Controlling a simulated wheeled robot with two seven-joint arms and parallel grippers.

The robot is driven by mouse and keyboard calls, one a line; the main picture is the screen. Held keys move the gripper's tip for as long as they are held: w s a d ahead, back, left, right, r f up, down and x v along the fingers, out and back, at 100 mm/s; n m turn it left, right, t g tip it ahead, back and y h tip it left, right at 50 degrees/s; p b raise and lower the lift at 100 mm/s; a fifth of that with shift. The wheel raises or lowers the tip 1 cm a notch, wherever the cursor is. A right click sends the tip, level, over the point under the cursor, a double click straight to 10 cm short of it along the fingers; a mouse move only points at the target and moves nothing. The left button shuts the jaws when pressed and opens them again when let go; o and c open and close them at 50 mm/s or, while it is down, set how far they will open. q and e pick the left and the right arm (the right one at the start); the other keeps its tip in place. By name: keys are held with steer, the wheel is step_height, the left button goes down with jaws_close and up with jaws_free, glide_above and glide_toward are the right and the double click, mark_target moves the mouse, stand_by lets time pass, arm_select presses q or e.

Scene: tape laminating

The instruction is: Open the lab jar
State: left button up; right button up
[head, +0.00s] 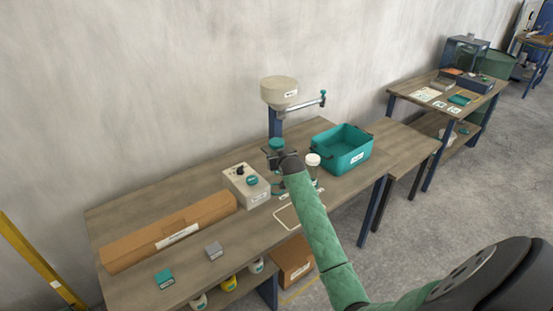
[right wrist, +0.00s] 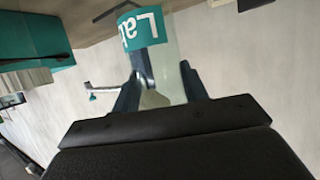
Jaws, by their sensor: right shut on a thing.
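The lab jar is a clear container with a teal label reading "Lab…" (right wrist: 143,27), shown upside down in the right wrist view. Its clear body stands between the two fingers of my right gripper (right wrist: 163,88), which is shut on it. In the head view my right gripper (head: 280,158) is above the workbench, and a teal cap-like top (head: 277,144) shows just behind it. Much of the jar is hidden by the gripper and arm. I cannot tell whether the lid is tight or loose. My left gripper is out of view.
A white-capped jar (head: 313,160) stands just right of my gripper. A teal bin (head: 342,150) is further right, a control box (head: 246,185) left, and a post with a beige head (head: 279,92) behind. A long cardboard box (head: 170,232) lies at the left of the workbench (head: 125,211).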

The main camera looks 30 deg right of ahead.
steer(key=c, duration=0.4)
steer(key=shift+c, duration=0.2)
steer(key=shift+f, duration=0.1)
steer(key=s+a+r, duration=0.1)
steer(key=a+r, duration=0.3)
steer(key=r, duration=0.5)
steer(key=s+a+r+n+y, duration=0.1)
steer(key=s+a+r, duration=0.1)
steer(key=s+a, duration=0.35)
steer(key=s+a+r+n+y, duration=0.1)
steer(key=s+a+r, duration=0.1)
steer(key=a, duration=0.6)
steer(key=s+a+f+y, duration=0.1)
steer(key=s+a+f, duration=0.1)
steer(key=s+a, duration=0.8)
steer(key=s+a+f+n, duration=0.1)
steer(key=s+a+f, duration=0.3)
steer(key=f, duration=0.4)
steer(key=shift+s+a+f+t, duration=0.2)
steer(key=shift+s+a+t, duration=0.15)
steer(key=shift+s, duration=0.45)
